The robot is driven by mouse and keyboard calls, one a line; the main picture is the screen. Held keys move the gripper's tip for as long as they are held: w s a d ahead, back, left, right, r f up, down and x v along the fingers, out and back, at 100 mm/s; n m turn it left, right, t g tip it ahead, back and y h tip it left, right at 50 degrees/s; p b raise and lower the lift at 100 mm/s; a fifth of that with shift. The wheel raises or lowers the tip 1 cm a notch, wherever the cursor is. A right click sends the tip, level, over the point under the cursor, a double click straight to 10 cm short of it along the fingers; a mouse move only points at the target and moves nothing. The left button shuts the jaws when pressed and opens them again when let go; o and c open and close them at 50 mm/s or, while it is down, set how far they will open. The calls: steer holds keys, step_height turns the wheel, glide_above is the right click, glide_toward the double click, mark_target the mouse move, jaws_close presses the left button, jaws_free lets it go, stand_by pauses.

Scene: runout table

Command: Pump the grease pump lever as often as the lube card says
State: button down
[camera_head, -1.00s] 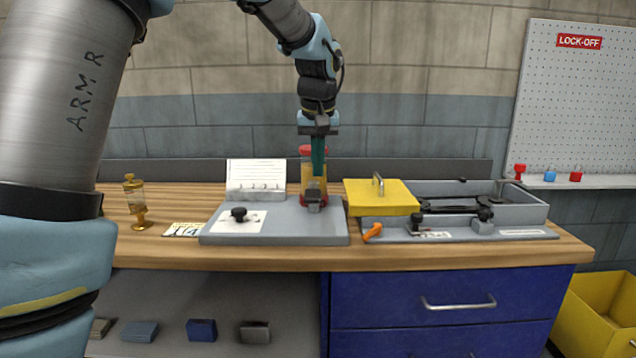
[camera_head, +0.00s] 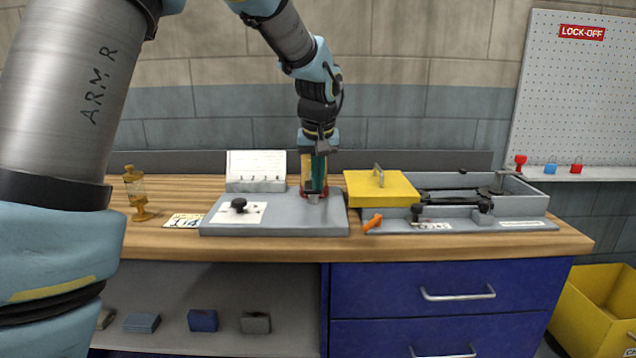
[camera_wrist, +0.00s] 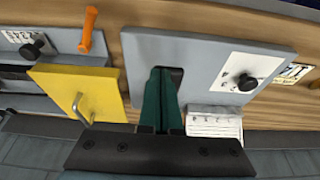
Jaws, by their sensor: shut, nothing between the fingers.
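In the wrist view the green fingers (camera_wrist: 164,72) are together, pointing down at a dark slot in the plate, and hide the lever. A white lined card (camera_head: 256,164) stands behind the plate, with marks along its lower edge; its writing is too small to read.
A black knob (camera_head: 239,205) sits on a white label at the plate's left. A brass oiler (camera_head: 137,192) and a small marked tag (camera_head: 184,220) are further left. Right are a yellow lid (camera_head: 381,190), an orange handle (camera_head: 372,222) and a grey tray (camera_head: 520,194).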

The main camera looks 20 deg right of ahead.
steer(key=f+b, duration=0.2)
steer(key=b, duration=0.1)
steer(key=f+t+b, duration=0.1)
steer(key=f+b, duration=0.1)
steer(key=b, duration=0.2)
steer(key=f+t+h+b, duration=0.1)
steer(key=f+b, duration=0.2)
steer(key=b, duration=0.1)
steer(key=shift+s+a+f, duration=0.1)
steer(key=shift+s+a, duration=0.05)
steer(key=shift+s, duration=0.15)
